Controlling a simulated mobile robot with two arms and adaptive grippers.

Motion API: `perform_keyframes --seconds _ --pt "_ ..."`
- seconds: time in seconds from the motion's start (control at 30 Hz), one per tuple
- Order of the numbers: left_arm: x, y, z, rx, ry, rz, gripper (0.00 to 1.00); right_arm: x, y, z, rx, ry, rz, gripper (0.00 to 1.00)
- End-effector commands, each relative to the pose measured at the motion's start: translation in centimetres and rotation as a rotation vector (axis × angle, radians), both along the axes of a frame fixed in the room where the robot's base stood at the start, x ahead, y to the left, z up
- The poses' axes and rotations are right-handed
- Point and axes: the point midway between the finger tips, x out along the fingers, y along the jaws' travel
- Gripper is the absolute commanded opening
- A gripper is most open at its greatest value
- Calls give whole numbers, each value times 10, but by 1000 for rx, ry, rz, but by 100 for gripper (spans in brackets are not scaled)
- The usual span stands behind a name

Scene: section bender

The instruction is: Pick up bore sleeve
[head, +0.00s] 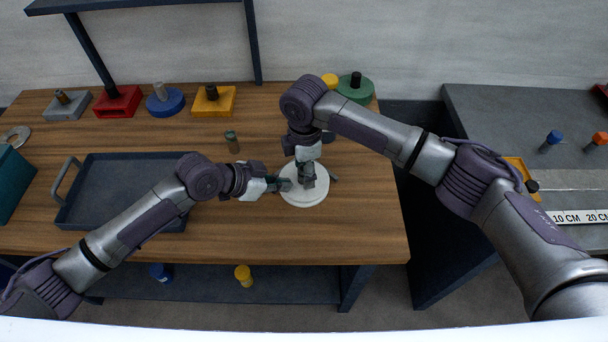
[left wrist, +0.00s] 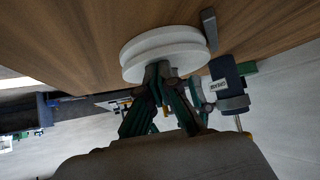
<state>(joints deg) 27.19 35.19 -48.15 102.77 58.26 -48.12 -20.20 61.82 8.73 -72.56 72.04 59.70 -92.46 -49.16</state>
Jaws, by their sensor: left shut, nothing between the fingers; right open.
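No part is clearly recognisable as the bore sleeve; a small upright cylinder (head: 232,141) with a dark green top stands on the wooden bench behind my left gripper. A round white disc (head: 318,194) lies on the bench under both grippers. In the left wrist view the white disc (left wrist: 165,45) looks like two stacked layers. My left gripper (head: 286,185) is shut and empty at the disc's left side; its green fingers (left wrist: 165,78) show before the disc. My right gripper (head: 306,180) points down over the disc, open, its fingertips partly hidden.
A dark tray (head: 120,205) with a handle sits left, partly under my left arm. Red (head: 118,101), blue (head: 165,102), yellow (head: 213,100) and green (head: 356,91) bases line the back. A grey side table (head: 520,115) stands right, across a gap.

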Motion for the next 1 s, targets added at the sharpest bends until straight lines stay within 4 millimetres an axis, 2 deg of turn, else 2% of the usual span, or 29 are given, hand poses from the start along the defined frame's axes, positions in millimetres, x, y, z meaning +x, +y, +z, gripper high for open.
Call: perform_keyframes --seconds 0.13,0.37,0.7,1.0 --pt "-1 1 -3 6 6 0 0 0 0 -11 0 -1 0 59" --pt "-1 1 -3 6 6 0 0 0 0 -12 0 -1 -1 58" --pt "-1 1 -4 6 6 0 0 0 0 -12 0 0 -1 1" --pt "-1 1 -4 7 7 0 0 0 0 -10 0 0 -1 0"
